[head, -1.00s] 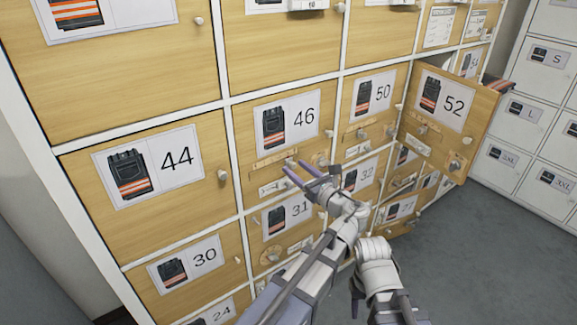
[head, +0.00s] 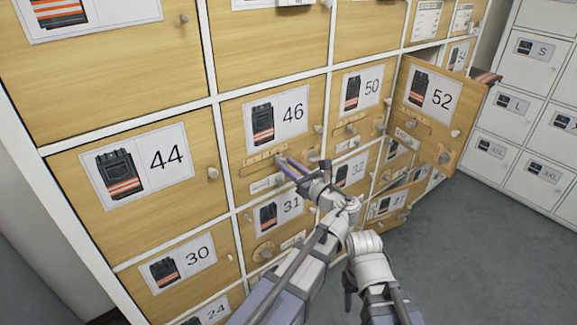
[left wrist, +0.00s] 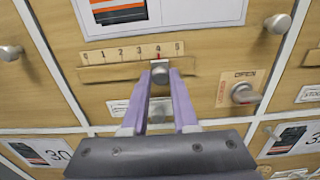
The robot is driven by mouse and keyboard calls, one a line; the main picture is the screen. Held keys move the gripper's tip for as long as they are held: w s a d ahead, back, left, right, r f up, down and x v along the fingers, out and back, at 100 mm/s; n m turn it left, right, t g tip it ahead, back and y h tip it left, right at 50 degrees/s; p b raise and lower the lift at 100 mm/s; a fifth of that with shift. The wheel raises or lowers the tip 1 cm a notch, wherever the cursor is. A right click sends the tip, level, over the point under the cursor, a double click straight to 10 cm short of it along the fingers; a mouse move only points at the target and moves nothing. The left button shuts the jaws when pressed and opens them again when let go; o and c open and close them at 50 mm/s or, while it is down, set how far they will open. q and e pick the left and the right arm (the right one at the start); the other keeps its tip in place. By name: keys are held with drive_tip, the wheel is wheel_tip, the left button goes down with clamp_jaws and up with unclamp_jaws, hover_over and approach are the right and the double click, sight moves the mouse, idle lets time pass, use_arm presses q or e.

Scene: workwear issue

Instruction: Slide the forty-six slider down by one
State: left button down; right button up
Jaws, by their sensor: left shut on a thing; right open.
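The slider of door 46 has a small grey knob (left wrist: 160,72) with a red pointer, in a slot under a numbered wooden scale (left wrist: 130,54). The pointer stands near the right end, seemingly at 4, one mark left of 5. My left gripper (left wrist: 160,88) is shut on the knob, a purple finger on each side. In the head view my left gripper (head: 284,163) is at the slot of door 46 (head: 236,125) and partly hides it. My right gripper (head: 349,285) appears to hang below its wrist, away from the doors; its fingers are hard to make out.
A round knob marked OPEN (left wrist: 242,92) sits right of the slider. Door 52 (head: 432,105) stands ajar at the right, sticking out. Door 44 (head: 140,180) is closed at the left. Grey floor (head: 440,270) is free at the lower right.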

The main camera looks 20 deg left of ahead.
idle(0.8)
use_arm(q)
drive_tip(key=shift+s+a, duration=0.85)
drive_tip(key=shift+s, duration=0.3)
drive_tip(key=shift+w, duration=0.1)
drive_tip(key=c, duration=0.7)
unclamp_jaws()
drive_tip(key=shift+d, duration=0.1)
